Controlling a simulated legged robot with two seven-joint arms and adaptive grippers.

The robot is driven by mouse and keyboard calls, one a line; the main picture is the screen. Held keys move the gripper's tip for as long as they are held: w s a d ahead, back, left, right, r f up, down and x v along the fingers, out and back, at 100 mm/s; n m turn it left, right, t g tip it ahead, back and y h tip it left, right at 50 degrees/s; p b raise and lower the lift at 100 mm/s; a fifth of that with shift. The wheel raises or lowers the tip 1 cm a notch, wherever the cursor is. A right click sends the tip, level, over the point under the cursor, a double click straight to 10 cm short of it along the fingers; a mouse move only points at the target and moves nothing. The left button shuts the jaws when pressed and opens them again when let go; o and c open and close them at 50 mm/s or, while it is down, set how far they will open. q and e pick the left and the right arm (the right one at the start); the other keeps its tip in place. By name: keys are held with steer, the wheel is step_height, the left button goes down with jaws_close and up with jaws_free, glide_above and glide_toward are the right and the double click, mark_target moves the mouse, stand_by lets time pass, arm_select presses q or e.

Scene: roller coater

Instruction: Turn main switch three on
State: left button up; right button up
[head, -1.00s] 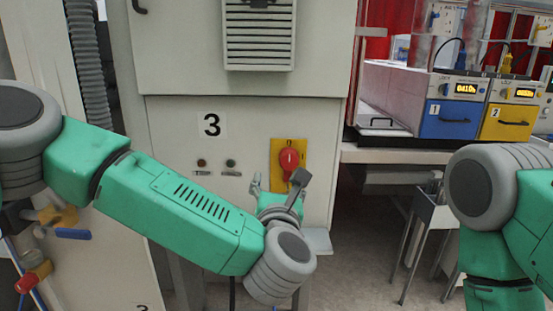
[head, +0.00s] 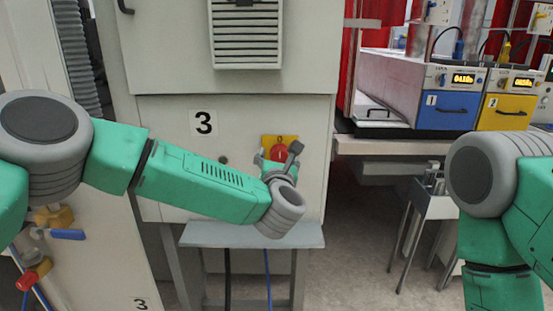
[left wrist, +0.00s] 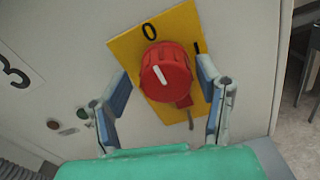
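The main switch is a red rotary knob (left wrist: 165,72) on a yellow plate (left wrist: 183,22), on the panel labelled 3 (head: 204,122). In the left wrist view its white mark lines up toward the 0 on the plate; a dark stroke mark is at the plate's right. In the head view the knob (head: 279,143) is partly hidden behind my left gripper (head: 277,153). In the left wrist view my left gripper (left wrist: 163,72) is open, one finger on each side of the knob, with gaps visible. My right gripper is out of view.
Two small round buttons (left wrist: 60,129) sit left of the switch. A grey shelf (head: 250,235) juts out below my left arm. A vent (head: 245,35) is above. Blue (head: 445,108) and yellow (head: 508,112) units stand on a bench at the right.

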arm_select(q)
steer(key=shift+s+d, duration=0.1)
steer(key=shift+d, duration=0.5)
steer(key=c, duration=0.6)
steer(key=shift+s+d+r, duration=0.1)
steer(key=shift+s+d, duration=0.05)
steer(key=shift+d, duration=0.05)
steer(key=c, duration=0.4)
steer(key=shift+o, duration=0.2)
steer(key=shift+a+f, duration=0.2)
steer(key=shift+a, duration=0.5)
steer(key=o, duration=1.1)
steer(key=shift+d, duration=0.1)
steer(key=shift+d+r, duration=0.1)
steer(key=shift+d, duration=0.3)
steer(key=shift+s, duration=0.2)
steer(key=s, duration=1.1)
steer(key=shift+s+d, duration=0.15)
steer(key=shift+s, duration=0.05)
